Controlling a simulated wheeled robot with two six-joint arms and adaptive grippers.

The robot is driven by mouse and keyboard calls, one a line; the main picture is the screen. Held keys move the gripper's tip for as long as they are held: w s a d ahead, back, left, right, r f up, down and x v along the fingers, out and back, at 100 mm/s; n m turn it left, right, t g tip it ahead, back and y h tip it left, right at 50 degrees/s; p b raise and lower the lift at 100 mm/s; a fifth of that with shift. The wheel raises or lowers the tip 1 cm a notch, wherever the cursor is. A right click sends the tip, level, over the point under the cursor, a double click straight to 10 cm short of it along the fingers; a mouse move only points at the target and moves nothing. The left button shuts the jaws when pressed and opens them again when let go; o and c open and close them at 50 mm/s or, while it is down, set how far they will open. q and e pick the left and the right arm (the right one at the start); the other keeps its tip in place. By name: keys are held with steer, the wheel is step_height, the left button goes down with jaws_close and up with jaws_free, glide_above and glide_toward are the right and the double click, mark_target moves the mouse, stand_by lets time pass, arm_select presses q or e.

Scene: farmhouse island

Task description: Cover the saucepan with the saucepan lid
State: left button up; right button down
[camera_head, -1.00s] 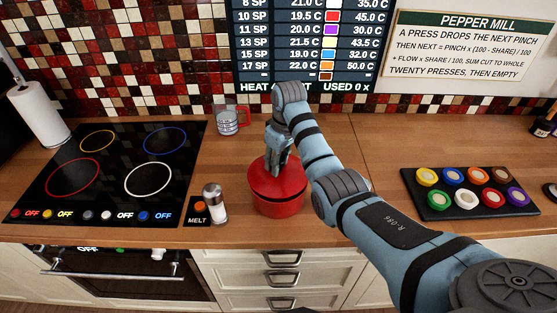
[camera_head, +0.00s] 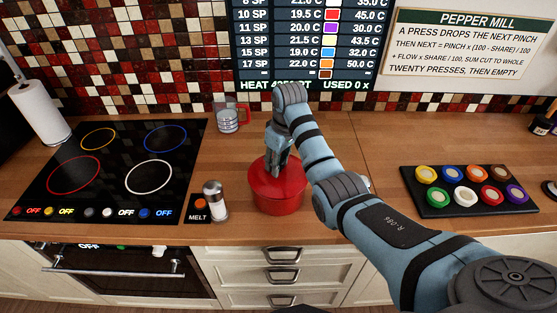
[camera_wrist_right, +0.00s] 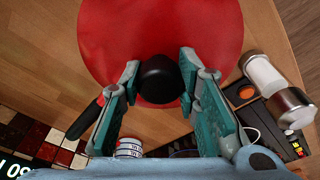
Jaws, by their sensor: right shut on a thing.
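The red saucepan (camera_head: 282,207) stands on the wooden counter, right of the cooktop. The red saucepan lid (camera_head: 262,182) lies over its top and looks level, with no gap visible at the front rim. My right gripper (camera_head: 279,160) points down at the lid's middle. In the right wrist view the lid (camera_wrist_right: 160,35) fills the top middle, and my right gripper's fingers (camera_wrist_right: 160,82) are shut on its black knob (camera_wrist_right: 158,88). The lid hides the pan's inside, and my arm covers part of its right side. My left gripper is out of view.
A clear measuring cup (camera_head: 228,119) stands behind. The cooktop (camera_head: 118,170) is at left, a tray of coloured pots (camera_head: 445,208) at right. Counter between saucepan and tray is partly behind my arm.

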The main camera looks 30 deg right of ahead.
steer(key=shift+f, duration=0.55)
stand_by(0.4)
steer(key=c, duration=1.1)
jaws_free()
steer(key=shift+r, duration=3.05)
steer(key=shift+f, duration=0.1)
